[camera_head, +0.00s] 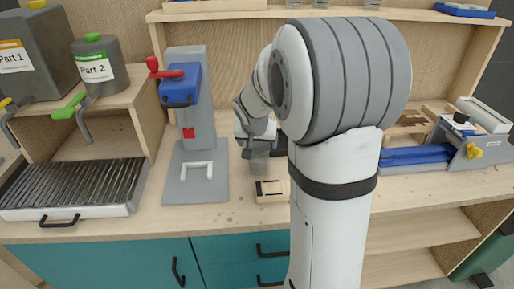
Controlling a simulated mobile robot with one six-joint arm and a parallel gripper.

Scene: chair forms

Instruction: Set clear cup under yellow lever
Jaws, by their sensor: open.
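My gripper (259,147) is partly hidden by my own arm in the middle of the view. It is open and points down over the bench. A small greyish see-through cup (259,162) stands just below it; I cannot tell whether the fingers touch it or are around it. The yellow lever (5,103) is at the far left edge, on the tap of the dark grey container labelled Part 1 (32,55). That tap's spout (8,128) hangs over the ribbed tray, far to the left of my gripper.
The Part 2 container (95,65) has a green lever (69,106). Below both stands a ribbed drip tray (75,185). A grey press with a blue head (181,85) stands between the containers and my gripper. A small wooden block (271,191) lies in front of the cup.

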